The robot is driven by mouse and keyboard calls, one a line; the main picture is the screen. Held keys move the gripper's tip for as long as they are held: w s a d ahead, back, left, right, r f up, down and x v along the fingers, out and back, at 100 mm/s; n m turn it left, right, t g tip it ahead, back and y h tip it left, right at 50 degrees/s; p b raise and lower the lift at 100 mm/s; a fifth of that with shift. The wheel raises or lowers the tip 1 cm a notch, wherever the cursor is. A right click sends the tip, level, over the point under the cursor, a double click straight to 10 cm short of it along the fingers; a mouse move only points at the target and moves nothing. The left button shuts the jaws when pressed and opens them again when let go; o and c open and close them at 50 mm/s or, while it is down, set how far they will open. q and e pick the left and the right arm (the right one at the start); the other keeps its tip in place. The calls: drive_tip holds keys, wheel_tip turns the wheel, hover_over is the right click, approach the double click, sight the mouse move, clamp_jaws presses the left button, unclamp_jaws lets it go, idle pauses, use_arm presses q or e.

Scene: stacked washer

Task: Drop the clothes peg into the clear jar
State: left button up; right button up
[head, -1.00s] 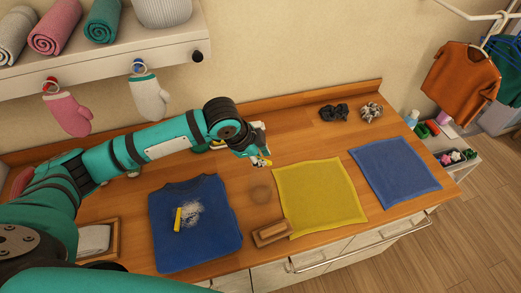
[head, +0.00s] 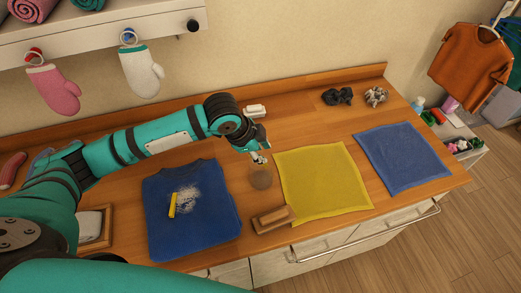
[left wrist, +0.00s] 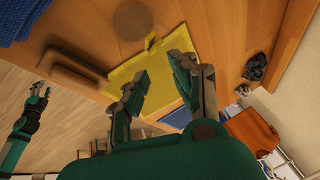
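My left gripper (head: 261,158) is over the counter beside the yellow cloth, by a faint round shape (head: 261,179) that may be the clear jar. The left wrist view shows the gripper (left wrist: 160,72) with its fingers apart and nothing between the tips. A small yellow piece, probably the clothes peg (left wrist: 149,41), shows just beyond the tips, near the round shape (left wrist: 132,20). I cannot tell whether it is inside the jar. My right gripper (left wrist: 38,95) shows small at the left of the left wrist view; its fingers are unclear.
A yellow cloth (head: 322,182) and blue cloth (head: 405,158) lie to the right. A wooden brush (head: 272,219) is at the front. A blue sweater (head: 190,225) bears a yellow stick (head: 172,204) and white powder. Dark scrunchies (head: 338,96) lie at the back.

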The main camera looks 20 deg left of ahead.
use_arm(q)
drive_tip(key=shift+o, duration=1)
drive_tip(key=v, duration=1.2)
